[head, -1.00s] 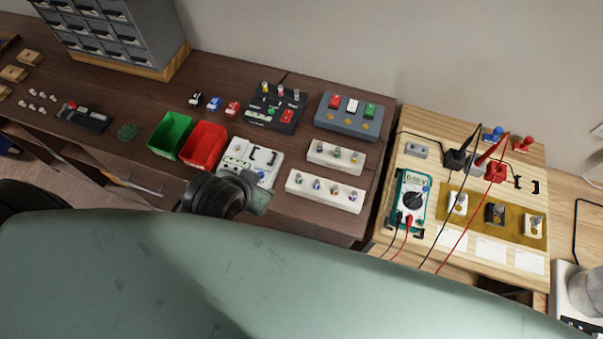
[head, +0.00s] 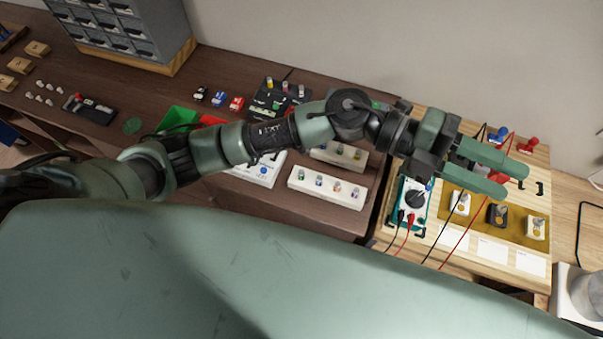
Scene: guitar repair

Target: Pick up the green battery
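My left gripper (head: 514,181) reaches across from the left, above the wooden test board (head: 400,236) on the right. Its two green fingers are apart and point right, with nothing seen held between them. A small green block (head: 377,105) shows partly beside my arm, on the grey box (head: 392,101) that is mostly covered by the arm. I cannot tell for sure whether this block is the green battery. My gripper is to the right of it. My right gripper is not in view.
A multimeter (head: 414,199) with black and red leads lies on the board below my gripper. Blue (head: 499,134) and red (head: 528,145) clips stand behind. A white strip of knobs (head: 327,188), a green bin (head: 180,118) and small coloured blocks (head: 218,98) are on the dark bench.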

